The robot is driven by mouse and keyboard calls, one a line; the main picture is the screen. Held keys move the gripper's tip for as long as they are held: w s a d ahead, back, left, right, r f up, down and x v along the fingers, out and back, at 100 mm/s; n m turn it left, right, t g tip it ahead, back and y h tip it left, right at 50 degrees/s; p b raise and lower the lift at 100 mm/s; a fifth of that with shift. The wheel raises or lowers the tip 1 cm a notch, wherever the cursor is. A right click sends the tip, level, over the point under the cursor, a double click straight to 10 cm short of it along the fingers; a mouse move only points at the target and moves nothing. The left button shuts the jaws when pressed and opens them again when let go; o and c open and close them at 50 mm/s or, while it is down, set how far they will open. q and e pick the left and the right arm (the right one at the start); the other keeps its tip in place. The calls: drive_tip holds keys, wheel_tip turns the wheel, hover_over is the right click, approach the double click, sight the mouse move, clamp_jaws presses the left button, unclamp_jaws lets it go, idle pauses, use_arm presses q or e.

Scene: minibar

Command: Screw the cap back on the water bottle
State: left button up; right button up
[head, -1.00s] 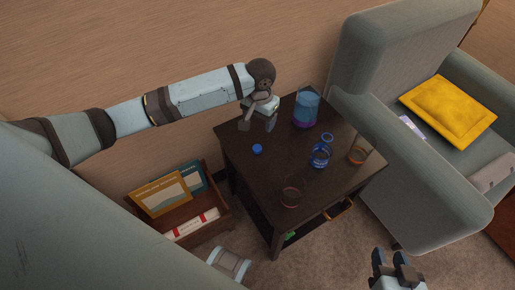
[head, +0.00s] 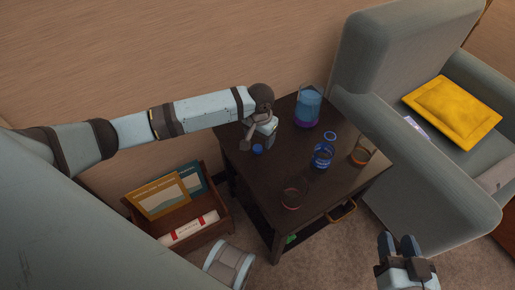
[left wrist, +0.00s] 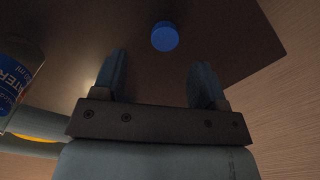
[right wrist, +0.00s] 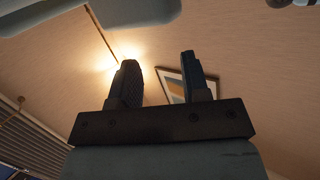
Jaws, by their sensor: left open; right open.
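The blue cap (head: 257,149) lies on the dark table at its left side, and it also shows in the left wrist view (left wrist: 165,37), ahead of the fingers. My left gripper (head: 259,141) is open and empty, just above and beside the cap; its spread fingers (left wrist: 160,82) show in the left wrist view. The water bottle (head: 322,156), clear with a blue label, stands to the right on the table; part of it shows at the left edge of the left wrist view (left wrist: 14,80). My right gripper (head: 398,246) is open and empty, in front of the table, away from cap and bottle.
The dark table (head: 262,190) also holds a jug of blue liquid (head: 307,110), an orange-tinted glass (head: 363,152) and a red-rimmed glass (head: 293,198). A wooden box (head: 218,232) stands at left, a grey armchair (head: 400,60) with a yellow cushion (head: 455,108) at right.

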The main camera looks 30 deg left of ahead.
sight(258, 147)
use_arm(q)
drive_tip(key=f, duration=0.1)
drive_tip(key=f+b, duration=0.1)
drive_tip(key=f, duration=0.1)
drive_tip(key=f+b, duration=0.1)
drive_tip(key=shift+s+a+f, duration=0.1)
drive_tip(key=shift+a+f, duration=0.05)
drive_tip(key=shift+a, duration=0.15)
drive_tip(key=shift+f, duration=0.3)
use_arm(e)
drive_tip(key=r, duration=0.1)
drive_tip(key=a+r+t+y, duration=0.1)
drive_tip(key=r, duration=0.1)
drive_tip(key=a+r+t, duration=0.1)
drive_tip(key=shift+w+r+y, duration=0.3)
drive_tip(key=shift+w+r, duration=0.05)
use_arm(q)
drive_tip(key=c, duration=1)
